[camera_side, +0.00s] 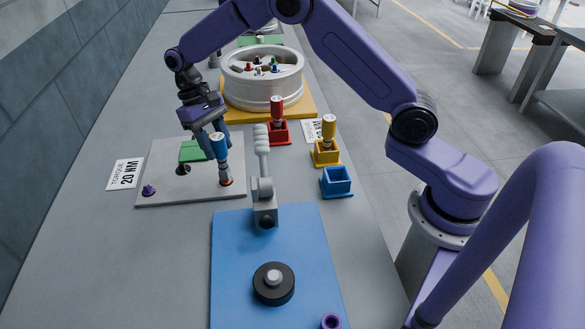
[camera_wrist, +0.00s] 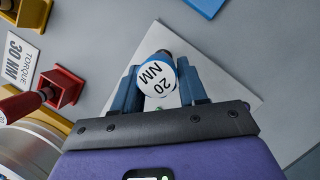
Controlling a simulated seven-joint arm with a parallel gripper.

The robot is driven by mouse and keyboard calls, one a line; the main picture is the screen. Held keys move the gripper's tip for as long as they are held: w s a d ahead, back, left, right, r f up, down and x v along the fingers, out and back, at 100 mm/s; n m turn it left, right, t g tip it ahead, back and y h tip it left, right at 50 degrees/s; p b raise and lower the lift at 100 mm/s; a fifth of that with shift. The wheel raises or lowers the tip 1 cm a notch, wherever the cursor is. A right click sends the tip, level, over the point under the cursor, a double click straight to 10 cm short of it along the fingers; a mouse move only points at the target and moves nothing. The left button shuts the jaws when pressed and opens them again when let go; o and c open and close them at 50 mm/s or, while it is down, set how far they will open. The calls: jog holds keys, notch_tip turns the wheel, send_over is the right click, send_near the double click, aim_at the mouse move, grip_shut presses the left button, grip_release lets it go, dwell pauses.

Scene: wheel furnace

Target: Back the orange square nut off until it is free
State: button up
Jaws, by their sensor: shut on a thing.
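My gripper (camera_side: 214,136) is shut on the blue torque driver (camera_side: 219,150), whose white cap reads 20 NM. The driver stands nearly upright over the grey plate (camera_side: 160,195). Its lower end meets a small orange-red piece (camera_side: 226,182) near the plate's right edge, which appears to be the orange nut; its shape is too small to tell, and I cannot tell how well the driver is seated. In the wrist view the driver (camera_wrist: 157,76) is between my two blue fingers (camera_wrist: 160,92), and its cap hides whatever is below.
The grey plate also carries a green block (camera_side: 193,151), a black knob (camera_side: 183,169) and a purple nut (camera_side: 148,190). A grey lever fixture (camera_side: 263,188) stands close on the right. Red (camera_side: 277,130) and yellow (camera_side: 326,152) holders contain drivers; the blue holder (camera_side: 337,181) is empty. A wheel (camera_side: 262,88) stands behind.

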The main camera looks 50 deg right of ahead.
jog(key=shift+f, duration=0.45)
jog(key=o, duration=1.3)
jog(key=shift+o, duration=0.2)
jog(key=v, duration=1.7)
